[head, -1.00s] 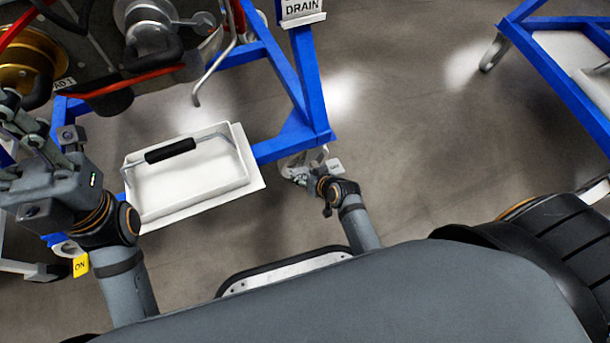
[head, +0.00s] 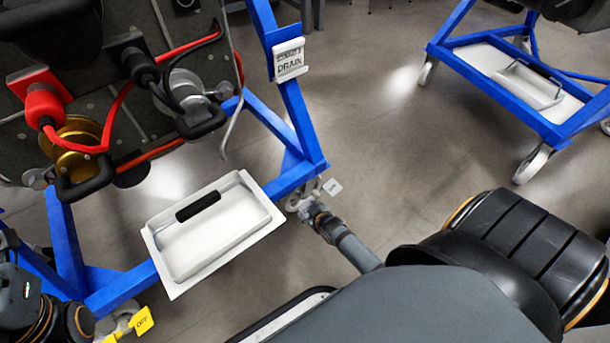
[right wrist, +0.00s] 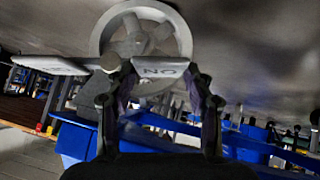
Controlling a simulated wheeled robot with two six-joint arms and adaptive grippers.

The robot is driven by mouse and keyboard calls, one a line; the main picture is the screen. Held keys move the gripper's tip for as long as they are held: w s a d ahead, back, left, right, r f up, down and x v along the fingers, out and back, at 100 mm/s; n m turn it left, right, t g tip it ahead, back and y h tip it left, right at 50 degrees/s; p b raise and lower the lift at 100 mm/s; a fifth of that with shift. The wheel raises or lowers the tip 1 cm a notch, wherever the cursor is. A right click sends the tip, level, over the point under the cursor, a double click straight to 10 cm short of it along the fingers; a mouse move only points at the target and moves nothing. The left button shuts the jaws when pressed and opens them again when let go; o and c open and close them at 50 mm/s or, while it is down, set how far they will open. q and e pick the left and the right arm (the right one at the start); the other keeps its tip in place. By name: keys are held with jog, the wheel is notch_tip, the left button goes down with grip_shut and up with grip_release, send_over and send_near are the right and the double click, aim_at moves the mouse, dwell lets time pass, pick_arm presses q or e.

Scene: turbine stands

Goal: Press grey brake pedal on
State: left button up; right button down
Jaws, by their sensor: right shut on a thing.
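The grey brake pedal (head: 332,187) is at the caster under the blue stand's front right corner. In the right wrist view its pale plate (right wrist: 160,68) reads "ON", upside down, in front of the grey caster wheel (right wrist: 146,32). My right gripper (head: 314,207) is at this caster, with its fingers on both sides of the plate, shut on the pedal. It also shows in the right wrist view (right wrist: 160,88). A second pale plate (right wrist: 50,65) lies left of it. My left gripper (head: 20,292) is partly cut off at the left edge; its jaws cannot be judged.
The blue stand (head: 285,182) carries a white tray (head: 165,277) with a black-handled bar. A yellow pedal (head: 143,320) reading "OFF" is at its lower left caster. A second blue stand (head: 480,93) is at the upper right. Grey floor lies free between the stands.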

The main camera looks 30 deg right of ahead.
jog(key=c, duration=0.5)
grip_release()
jog(key=shift+s+r, duration=0.1)
jog(key=shift+s, duration=0.15)
jog(key=v, duration=1.1)
jog(key=shift+s+r, duration=0.1)
jog(key=shift+r, duration=0.2)
